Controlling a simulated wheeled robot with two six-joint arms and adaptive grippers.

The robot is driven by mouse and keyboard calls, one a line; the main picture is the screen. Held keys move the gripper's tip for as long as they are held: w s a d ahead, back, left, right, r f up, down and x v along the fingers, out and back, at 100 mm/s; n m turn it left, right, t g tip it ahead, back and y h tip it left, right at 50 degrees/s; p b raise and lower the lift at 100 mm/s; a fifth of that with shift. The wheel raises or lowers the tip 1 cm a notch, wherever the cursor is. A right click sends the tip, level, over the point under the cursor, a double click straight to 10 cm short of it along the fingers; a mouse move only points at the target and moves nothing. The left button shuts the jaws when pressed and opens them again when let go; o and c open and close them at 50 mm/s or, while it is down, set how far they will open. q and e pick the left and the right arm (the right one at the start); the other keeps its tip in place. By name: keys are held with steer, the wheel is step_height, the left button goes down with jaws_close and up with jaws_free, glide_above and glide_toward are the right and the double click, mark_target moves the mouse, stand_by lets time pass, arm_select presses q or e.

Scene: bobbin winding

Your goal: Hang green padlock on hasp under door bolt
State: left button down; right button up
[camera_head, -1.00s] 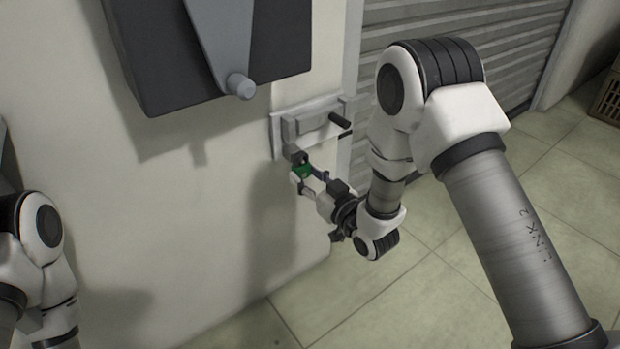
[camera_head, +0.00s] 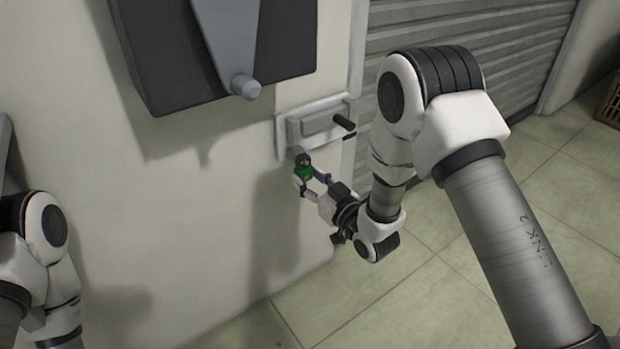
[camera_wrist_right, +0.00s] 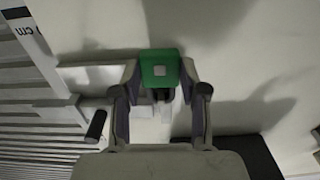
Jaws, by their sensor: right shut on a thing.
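The green padlock (camera_head: 304,173) is between the fingertips of my right gripper (camera_head: 309,179), which is shut on it. In the right wrist view the padlock (camera_wrist_right: 160,66) shows its green body with a pale square, with a finger on each side. The door bolt (camera_head: 318,123) is on a pale plate at the wall's edge, with a dark handle (camera_head: 344,122). A small dark part (camera_head: 302,158) just above the padlock, below the bolt, is at the hasp. I cannot tell whether the shackle is through the hasp. My left gripper is out of view; only left arm links show.
A dark grey box (camera_head: 215,60) with a grey lever (camera_head: 244,86) juts from the wall above left of the bolt. A ribbed shutter (camera_head: 480,45) stands to the right. The tiled floor (camera_head: 430,260) below is clear.

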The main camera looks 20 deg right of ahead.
steer(key=shift+f, duration=0.1)
steer(key=o, duration=1.4)
steer(key=shift+c, duration=0.2)
steer(key=v, duration=1.2)
